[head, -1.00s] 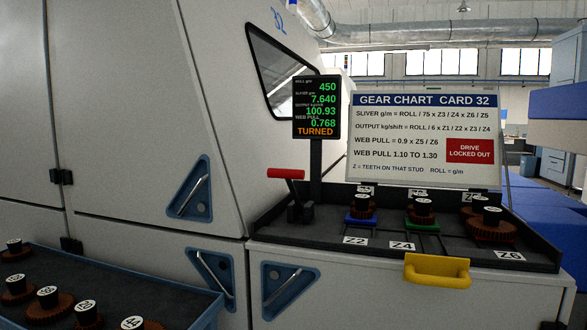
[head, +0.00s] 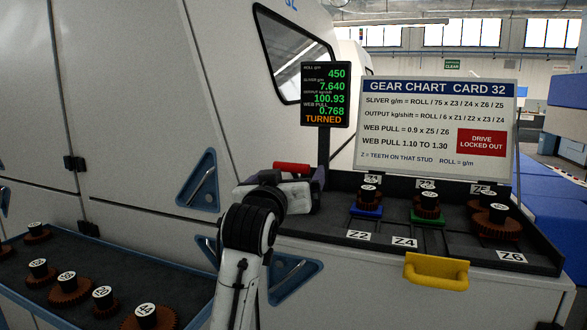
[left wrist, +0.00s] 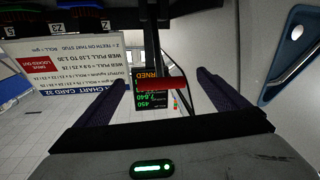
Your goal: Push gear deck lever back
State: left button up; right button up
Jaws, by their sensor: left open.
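The gear deck lever has a red handle (head: 291,168) and stands at the left end of the dark gear deck (head: 325,232). My left gripper (head: 301,183) is at the lever, in front of it, and hides its lower part and base in the head view. In the left wrist view the red handle (left wrist: 161,84) shows between the two spread dark fingers, with gaps on both sides. The gripper is open; whether it touches the lever I cannot tell. My right gripper is not in view.
The display (head: 325,95) on its post stands right behind the lever and reads TURNED. The gear chart card (head: 437,130) is behind the deck. A yellow handle (head: 436,271) juts from the deck's front. A tray of gears (head: 165,282) lies at lower left.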

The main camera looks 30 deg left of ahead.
aim_at(292, 173)
pick_arm(q)
jog(key=shift+x, duration=2.2)
jog(key=shift+c, duration=0.4)
